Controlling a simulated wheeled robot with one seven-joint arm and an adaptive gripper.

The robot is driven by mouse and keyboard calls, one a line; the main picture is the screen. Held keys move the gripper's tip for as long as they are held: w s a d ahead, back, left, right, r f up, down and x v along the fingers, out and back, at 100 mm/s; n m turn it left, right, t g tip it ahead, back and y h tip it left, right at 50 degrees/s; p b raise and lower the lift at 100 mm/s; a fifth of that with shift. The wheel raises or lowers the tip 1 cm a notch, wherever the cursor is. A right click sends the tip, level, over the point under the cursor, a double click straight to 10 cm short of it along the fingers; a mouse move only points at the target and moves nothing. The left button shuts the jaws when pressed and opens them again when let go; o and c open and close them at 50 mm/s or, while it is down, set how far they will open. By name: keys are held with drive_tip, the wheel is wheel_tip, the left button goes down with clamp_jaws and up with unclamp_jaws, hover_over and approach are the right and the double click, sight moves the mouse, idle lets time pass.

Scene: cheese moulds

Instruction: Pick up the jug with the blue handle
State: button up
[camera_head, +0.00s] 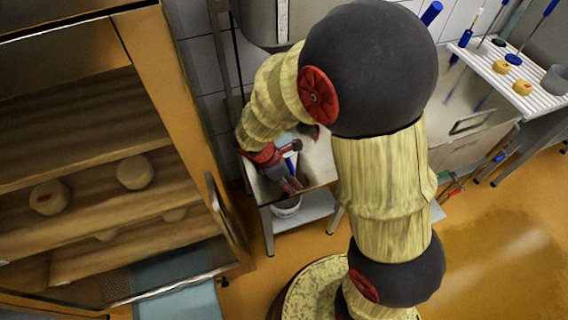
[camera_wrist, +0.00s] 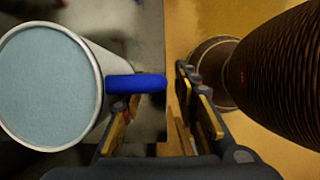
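The jug (camera_wrist: 50,85) fills the left of the wrist view, a pale round vessel with a light rim and a pale blue-grey round face. Its blue handle (camera_wrist: 137,84) sticks out to the right, towards the space between my fingers. My gripper (camera_wrist: 155,100) is open, with the left finger close to the handle and the right finger just past its outer end. I cannot tell whether either finger touches it. In the head view my gripper (camera_head: 290,185) is over a small steel table (camera_head: 320,165), and my arm hides much of the jug there.
A wooden cabinet (camera_head: 170,90) with cheeses on its shelves stands at the left. A white bucket (camera_head: 287,207) is below the table. A ribbed white rack (camera_head: 500,72) with yellow moulds is at the upper right. The orange floor at the lower right is clear.

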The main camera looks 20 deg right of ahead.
drive_tip(key=c, duration=0.6)
clamp_jaws()
idle(0.4)
